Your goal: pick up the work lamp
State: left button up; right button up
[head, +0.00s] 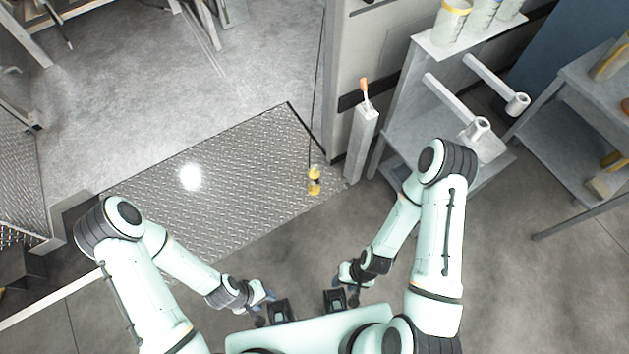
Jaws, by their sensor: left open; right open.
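I cannot say for certain which thing is the work lamp. A small yellow item (314,173) hangs at the end of a thin dark cord over the right part of the diamond-plate floor panel (240,165), and may be it. A yellow patch shows just below it. My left gripper (264,308) is open and empty, low in front of my body, well nearer to me than the yellow item. My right gripper (349,292) is open and empty, also low and nearer than the item. Both grippers are small and partly hidden by their wrists.
A pale post (361,140) holding an orange-handled tool (364,92) stands right of the yellow item. Behind it is a grey cabinet (385,45). A shelf rack (400,125) with two protruding arms and containers stands right. Another shelf (560,130) is far right. Central floor is clear.

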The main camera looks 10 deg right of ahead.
aim_at(313, 174)
jog(key=z, duration=0.3)
jog(key=i+j+z, duration=0.5)
jog(key=j+z, duration=0.3)
jog(key=i+j, duration=0.15)
jog(key=j, duration=0.15)
jog(key=i+j, duration=0.1)
jog(key=j, duration=0.25)
jog(key=i+j+z, duration=0.1)
jog(key=j, duration=0.2)
jog(key=i+j, duration=0.2)
jog(key=j, duration=0.15)
jog(key=i+j+z, duration=0.1)
jog(key=j, duration=0.25)
